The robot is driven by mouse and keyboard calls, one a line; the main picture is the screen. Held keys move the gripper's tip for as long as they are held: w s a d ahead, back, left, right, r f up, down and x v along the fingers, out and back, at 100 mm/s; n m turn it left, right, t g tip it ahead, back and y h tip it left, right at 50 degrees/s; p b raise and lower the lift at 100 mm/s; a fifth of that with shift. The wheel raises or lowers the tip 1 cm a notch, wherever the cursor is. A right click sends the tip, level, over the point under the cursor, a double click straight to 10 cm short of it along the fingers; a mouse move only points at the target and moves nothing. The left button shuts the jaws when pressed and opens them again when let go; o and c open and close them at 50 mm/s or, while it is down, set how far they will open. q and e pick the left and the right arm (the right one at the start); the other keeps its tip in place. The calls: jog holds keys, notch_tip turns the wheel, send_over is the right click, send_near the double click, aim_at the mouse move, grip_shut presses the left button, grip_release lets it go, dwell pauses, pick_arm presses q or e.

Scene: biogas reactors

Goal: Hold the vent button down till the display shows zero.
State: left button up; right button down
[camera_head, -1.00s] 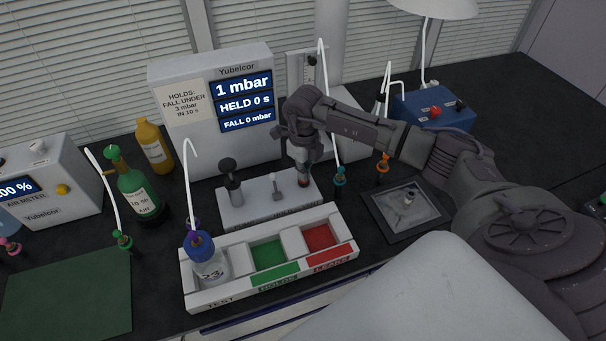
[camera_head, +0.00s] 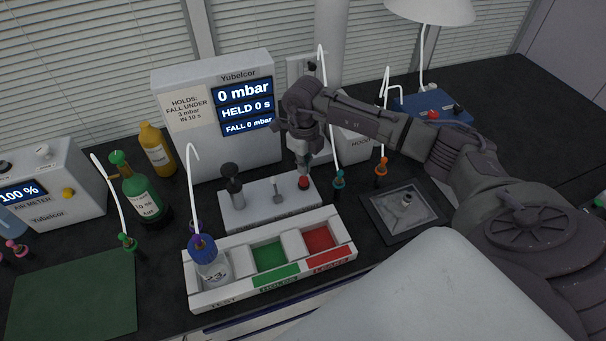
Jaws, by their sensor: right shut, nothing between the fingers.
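The display box (camera_head: 214,112) marked Yubelcor stands at the back, and its screen (camera_head: 244,92) reads 0 mbar, HELD 0 s, FALL 0 mbar. The red vent button (camera_head: 304,184) sits at the right end of a low white block (camera_head: 262,207) in front of the box. My right gripper (camera_head: 303,168) is shut and empty, pointing down directly over the red button. Its tips are very close to the button's top; I cannot tell whether they touch it. My left gripper is not in view.
A white rack (camera_head: 214,299) with a blue-capped bottle (camera_head: 204,250) and green and red wells stands in front. A green bottle (camera_head: 143,197), a yellow bottle (camera_head: 156,152) and the air meter (camera_head: 66,205) are left. Upright white tubes stand near my gripper.

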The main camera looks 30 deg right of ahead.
aim_at(304, 179)
jog(key=shift+r+p, duration=1.1)
jog(key=shift+r, duration=1)
